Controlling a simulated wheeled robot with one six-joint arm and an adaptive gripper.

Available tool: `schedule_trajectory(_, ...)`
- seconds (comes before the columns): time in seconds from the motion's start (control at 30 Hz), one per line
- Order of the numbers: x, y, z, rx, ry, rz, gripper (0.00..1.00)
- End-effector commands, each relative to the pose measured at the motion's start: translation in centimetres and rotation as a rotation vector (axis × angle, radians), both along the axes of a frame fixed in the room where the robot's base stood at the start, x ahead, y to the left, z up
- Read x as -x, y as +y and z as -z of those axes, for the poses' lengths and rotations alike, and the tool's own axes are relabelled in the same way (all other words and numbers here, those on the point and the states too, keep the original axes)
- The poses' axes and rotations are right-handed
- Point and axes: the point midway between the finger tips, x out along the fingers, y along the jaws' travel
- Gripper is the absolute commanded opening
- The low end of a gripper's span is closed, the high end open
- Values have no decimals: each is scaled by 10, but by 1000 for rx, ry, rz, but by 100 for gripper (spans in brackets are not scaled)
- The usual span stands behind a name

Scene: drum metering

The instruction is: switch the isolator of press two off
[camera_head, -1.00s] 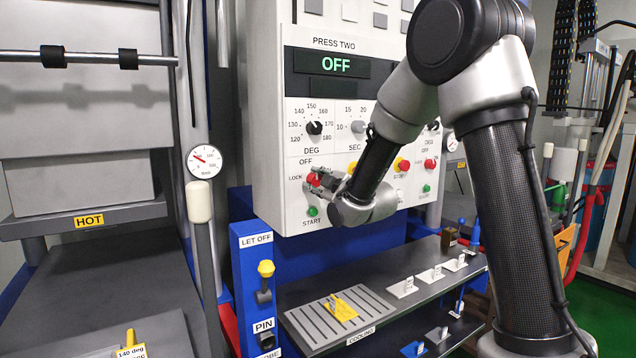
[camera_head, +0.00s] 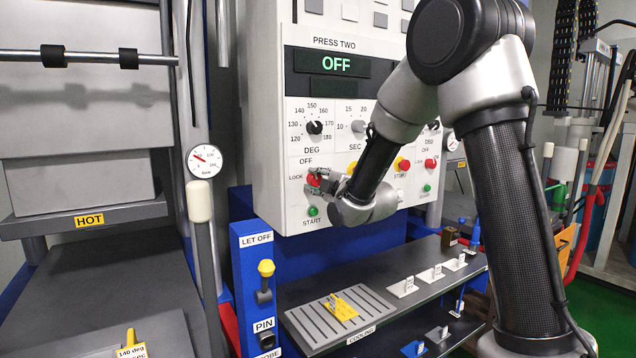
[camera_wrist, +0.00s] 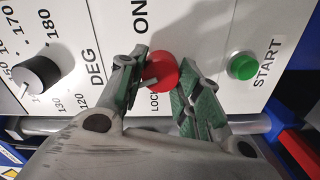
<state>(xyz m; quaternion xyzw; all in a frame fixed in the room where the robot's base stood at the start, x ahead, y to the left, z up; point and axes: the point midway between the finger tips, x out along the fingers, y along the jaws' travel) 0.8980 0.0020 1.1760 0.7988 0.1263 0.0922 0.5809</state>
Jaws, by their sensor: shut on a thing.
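The isolator is a round red knob on press two's white panel, seen in the head view (camera_head: 313,180) and the wrist view (camera_wrist: 161,70). OFF is printed above it and LOCK to its left in the head view. My gripper (camera_head: 318,182) is shut on the knob, with one finger on each side in the wrist view (camera_wrist: 158,88). A pale mark shows at the knob's edge between the fingers. The left finger hides part of the panel there, so I cannot tell surely which label the mark faces. The display (camera_head: 335,63) under PRESS TWO reads OFF.
A green START button (camera_head: 313,211) sits just below the knob, and a DEG dial (camera_head: 314,128) above it. My forearm crosses the panel's right part. A shelf with a slotted cooling rack (camera_head: 372,302) lies below. A HOT-labelled press (camera_head: 89,220) stands at the left.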

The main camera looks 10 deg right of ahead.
Motion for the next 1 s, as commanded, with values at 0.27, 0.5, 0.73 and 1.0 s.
schedule_trajectory(0.27, 0, 0, 1, 0, 2, -1, 55)
schedule_trajectory(0.5, 1, 0, 0, -1, 1, 0, 55)
schedule_trajectory(0.73, 28, -9, 0, -1, 2, 1, 55)
schedule_trajectory(1.0, 66, -21, 1, -1, 1, 0, 55)
